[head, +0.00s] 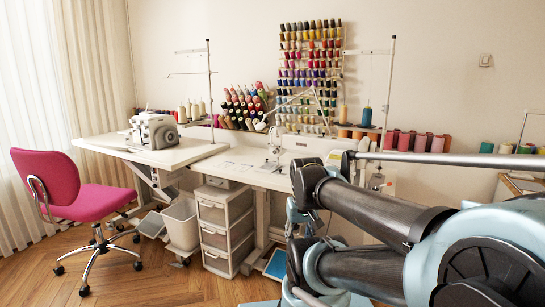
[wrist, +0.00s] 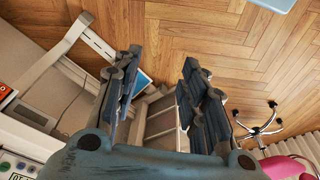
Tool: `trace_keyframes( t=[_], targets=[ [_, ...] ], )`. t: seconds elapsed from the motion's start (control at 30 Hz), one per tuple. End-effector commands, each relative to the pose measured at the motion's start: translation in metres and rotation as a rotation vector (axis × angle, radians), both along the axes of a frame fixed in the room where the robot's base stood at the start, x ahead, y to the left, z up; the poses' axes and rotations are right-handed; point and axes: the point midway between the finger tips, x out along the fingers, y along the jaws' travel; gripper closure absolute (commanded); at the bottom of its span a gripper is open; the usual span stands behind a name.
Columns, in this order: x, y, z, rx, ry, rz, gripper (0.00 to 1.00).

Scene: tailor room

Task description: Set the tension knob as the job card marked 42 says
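My gripper (wrist: 161,62) is open and empty in the wrist view, its two fingers apart with drawers and wooden floor behind them. In the head view my arm reaches in from the right and hides part of the table. A white sewing machine (head: 274,150) stands on the white table (head: 235,164). A white overlock machine (head: 155,131) stands on the left table. A white panel with small coloured round parts and a dark label (wrist: 18,168) shows at the lower left of the wrist view. I cannot make out the tension knob or a card marked 42.
A pink chair (head: 85,198) stands at the left. A drawer unit (head: 222,228) and a white bin (head: 181,222) are under the tables. Thread spools (head: 312,70) hang on the wall. The floor (head: 150,285) in front is clear.

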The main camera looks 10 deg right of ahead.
Motion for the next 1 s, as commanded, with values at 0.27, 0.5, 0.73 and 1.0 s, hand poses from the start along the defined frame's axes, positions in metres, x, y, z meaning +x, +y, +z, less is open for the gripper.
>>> trace_keyframes(
  t=[0.27,0.5,0.73,1.0],
  targets=[
    [0.027,-0.018,0.013,-0.102,-0.031,-0.071,0.60],
    [0.084,-0.042,0.035,-0.253,-0.113,-0.182,0.60],
    [0.145,-0.054,0.055,-0.379,-0.236,-0.276,0.60],
    [0.220,-0.051,0.077,-0.491,-0.424,-0.367,0.60]
  ],
)
